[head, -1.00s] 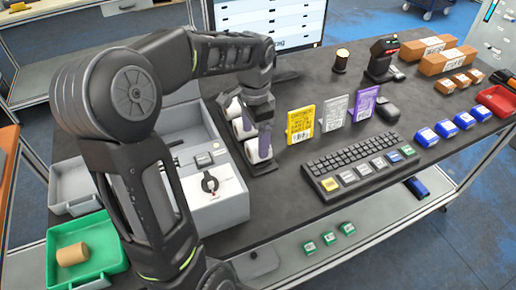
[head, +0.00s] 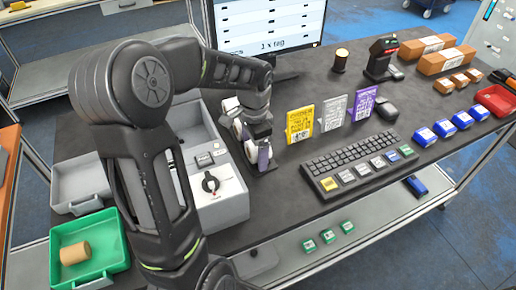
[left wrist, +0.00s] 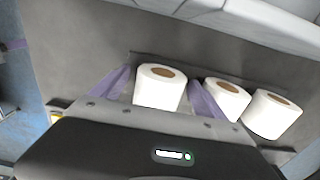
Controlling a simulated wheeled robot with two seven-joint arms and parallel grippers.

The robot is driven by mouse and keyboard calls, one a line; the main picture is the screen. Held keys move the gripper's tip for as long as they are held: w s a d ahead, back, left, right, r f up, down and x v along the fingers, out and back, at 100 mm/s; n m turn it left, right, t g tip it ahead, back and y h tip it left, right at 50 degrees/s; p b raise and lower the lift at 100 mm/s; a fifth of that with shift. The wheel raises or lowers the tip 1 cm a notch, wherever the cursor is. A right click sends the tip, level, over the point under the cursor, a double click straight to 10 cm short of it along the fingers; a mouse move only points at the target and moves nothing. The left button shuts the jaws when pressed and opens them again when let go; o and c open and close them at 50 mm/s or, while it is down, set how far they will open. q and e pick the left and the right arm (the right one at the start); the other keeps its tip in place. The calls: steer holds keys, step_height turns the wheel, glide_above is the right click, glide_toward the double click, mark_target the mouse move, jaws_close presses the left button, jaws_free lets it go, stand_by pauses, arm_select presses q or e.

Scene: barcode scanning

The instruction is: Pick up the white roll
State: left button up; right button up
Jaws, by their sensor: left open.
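Three white rolls with brown cores stand in a row on a dark strip in the left wrist view: a left one (left wrist: 160,90), a middle one (left wrist: 228,100) and a right one (left wrist: 273,114). My left gripper (left wrist: 160,100) is open, with its purple fingers on either side of the left roll. Whether the fingers touch that roll I cannot tell. In the head view my left gripper (head: 258,156) points down at the near end of the row and largely hides the rolls. My right gripper is not in view.
A grey box with a knob (head: 222,205) stands close left of the rolls. Yellow, grey and purple packets (head: 300,124) stand to the right, behind a keyboard (head: 352,166). A green tray (head: 112,270) holds a brown cylinder (head: 74,253). A monitor (head: 270,24) stands behind.

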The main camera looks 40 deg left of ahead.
arm_select(q)
steer(key=shift+c, duration=0.4)
steer(key=c, duration=1.5)
steer(key=shift+r, duration=0.1)
step_height(320, 180, up, 10)
steer(key=shift+f+b, duration=0.1)
steer(key=shift+b, duration=0.4)
